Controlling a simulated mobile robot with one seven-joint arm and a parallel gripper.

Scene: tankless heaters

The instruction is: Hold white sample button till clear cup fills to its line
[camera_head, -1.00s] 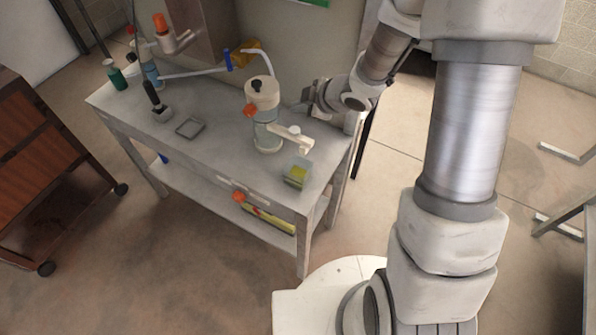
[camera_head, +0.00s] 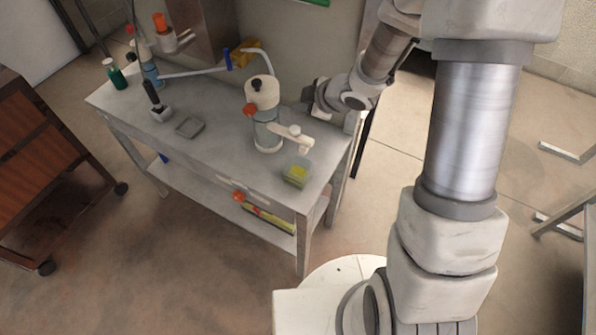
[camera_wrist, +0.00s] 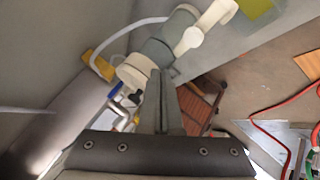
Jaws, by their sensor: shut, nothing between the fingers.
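A cream-and-grey dispenser (camera_head: 264,110) stands upright on the grey bench, with a black knob on top. Its cream side arm (camera_head: 305,142) reaches right and carries the small round white button (camera_head: 294,130). The clear cup (camera_head: 297,173) sits below the arm's end, with yellow-green in it; its line is too small to make out. In the wrist view the dispenser (camera_wrist: 163,48) lies beyond my fingers and the cup (camera_wrist: 256,8) is cut by the top edge. My gripper (camera_head: 311,97) is shut and empty, behind and right of the dispenser, apart from the button.
The bench (camera_head: 225,165) also holds a grey square tray (camera_head: 190,127), a dark-handled tool (camera_head: 156,102), a green bottle (camera_head: 115,75) and a yellow item (camera_head: 252,53) near the wall. A brown cart (camera_head: 40,165) stands left. The bench's middle is mostly clear.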

